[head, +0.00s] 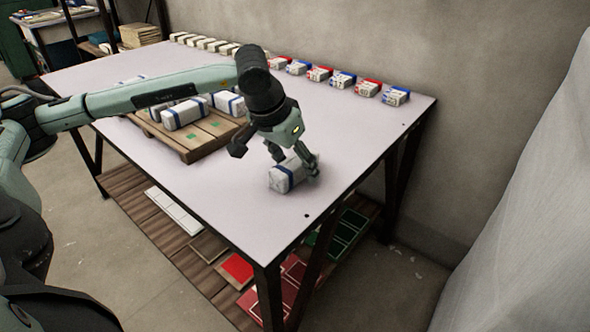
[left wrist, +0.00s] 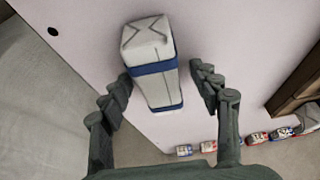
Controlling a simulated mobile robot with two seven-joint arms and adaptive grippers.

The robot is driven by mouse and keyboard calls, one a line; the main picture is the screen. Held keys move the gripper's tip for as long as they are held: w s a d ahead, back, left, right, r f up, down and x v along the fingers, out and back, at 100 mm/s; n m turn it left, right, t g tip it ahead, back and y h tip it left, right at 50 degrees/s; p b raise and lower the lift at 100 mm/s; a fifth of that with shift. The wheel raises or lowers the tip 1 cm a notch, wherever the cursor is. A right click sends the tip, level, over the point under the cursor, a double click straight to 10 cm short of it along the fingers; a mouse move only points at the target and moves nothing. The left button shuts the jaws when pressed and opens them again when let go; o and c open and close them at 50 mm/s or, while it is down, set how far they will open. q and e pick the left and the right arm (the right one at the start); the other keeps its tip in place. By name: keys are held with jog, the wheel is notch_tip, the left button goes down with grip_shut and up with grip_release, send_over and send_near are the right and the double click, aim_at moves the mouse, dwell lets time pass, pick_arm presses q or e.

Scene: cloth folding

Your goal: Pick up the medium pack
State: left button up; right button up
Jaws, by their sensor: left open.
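A white wrapped pack with a blue band (head: 285,178) lies on the table near its front right part. It also shows in the left wrist view (left wrist: 150,50), between my finger tips. My left gripper (head: 296,162) is over the pack with its fingers pointing down. Its two fingers are apart, one on each side of the pack, and a gap shows on the right side in the left wrist view (left wrist: 160,85). Other white packs with blue bands (head: 184,112) lie on a wooden pallet (head: 205,140) to the left. My right gripper is not in view.
The table (head: 240,215) has free room around the pack. A row of small red, blue and white boxes (head: 342,79) and several pale packs (head: 205,44) line the back edge. A wall stands behind. A lower shelf (head: 160,225) holds flat coloured items.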

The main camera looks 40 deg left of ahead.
pick_arm(q)
jog(key=c, duration=1.3)
jog(key=shift+r, duration=0.1)
